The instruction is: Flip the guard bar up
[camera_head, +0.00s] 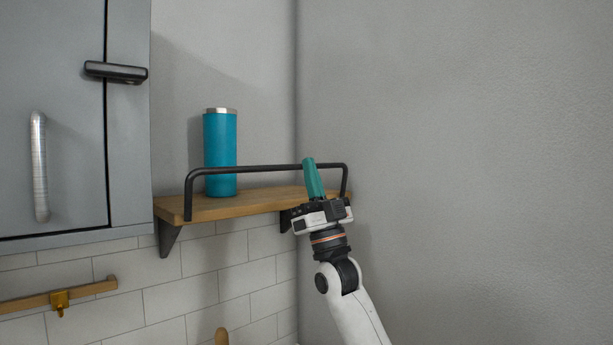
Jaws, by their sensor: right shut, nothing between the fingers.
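The guard bar (255,169) is a dark metal rail with bent ends along the front of a wooden shelf (250,206). It stands raised above the shelf board, in front of a teal bottle (220,150) with a silver cap. My right gripper (309,161) has teal fingers pointing up; they are shut and empty. The fingertips overlap the right part of the bar in the picture; I cannot tell whether they touch it. The gripper body hides part of the shelf's right front edge. My left gripper is not in view.
A grey cabinet (60,130) with a metal handle (39,166) and a dark latch (116,72) stands at the left. A wooden rail (95,288) with a brass hook (59,302) is on the tiled wall below. A plain grey wall (460,130) lies close at the right.

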